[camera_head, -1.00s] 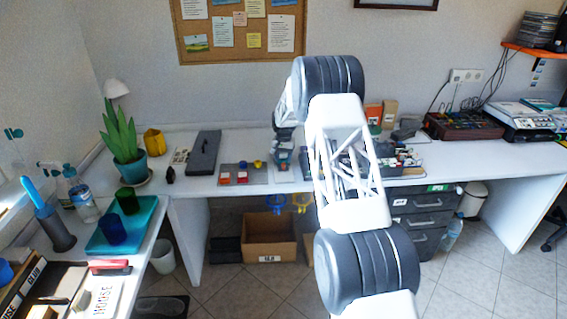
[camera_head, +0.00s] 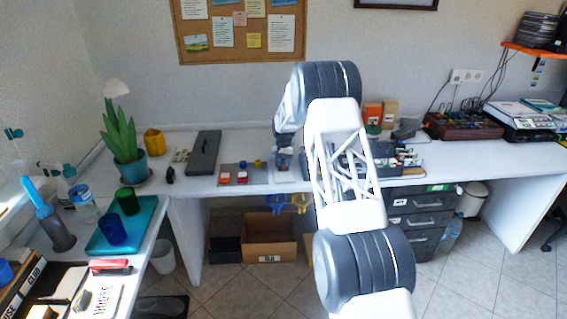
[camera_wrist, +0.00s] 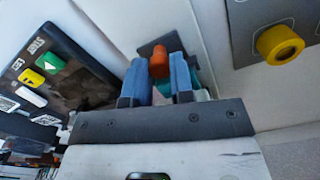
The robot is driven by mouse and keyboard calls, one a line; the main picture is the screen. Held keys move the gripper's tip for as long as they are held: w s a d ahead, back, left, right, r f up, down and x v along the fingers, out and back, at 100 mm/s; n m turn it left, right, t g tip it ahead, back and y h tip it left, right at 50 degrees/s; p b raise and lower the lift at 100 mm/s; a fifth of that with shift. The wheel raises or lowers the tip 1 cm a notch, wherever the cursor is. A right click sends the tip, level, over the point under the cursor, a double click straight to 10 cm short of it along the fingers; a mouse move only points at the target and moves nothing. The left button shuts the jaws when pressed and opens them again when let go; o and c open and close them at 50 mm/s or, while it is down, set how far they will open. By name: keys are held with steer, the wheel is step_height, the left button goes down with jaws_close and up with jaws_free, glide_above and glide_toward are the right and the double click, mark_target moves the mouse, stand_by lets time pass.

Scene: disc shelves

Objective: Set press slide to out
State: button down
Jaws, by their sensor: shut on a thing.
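In the wrist view, my gripper (camera_wrist: 160,75) has its two blue fingers closed around an orange-red knob (camera_wrist: 159,58). The knob, which I take as the press slide's handle, stands on a small dark plate (camera_wrist: 148,47). A teal part shows behind the right finger. How far the slide is out cannot be read. In the head view, my gripper (camera_head: 283,163) is low over the back table, just right of a grey panel; the knob is not clear there.
A grey panel with a yellow knob (camera_wrist: 279,44) is close on the right in the wrist view. A black labelled board (camera_wrist: 62,72) with yellow and green pieces lies left. In the head view, a dark grey case (camera_head: 204,153) lies left on the white table (camera_head: 195,187).

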steer(key=shift+s, duration=3.95)
steer(key=c, duration=1)
jaws_free()
steer(key=shift+r, duration=3.85)
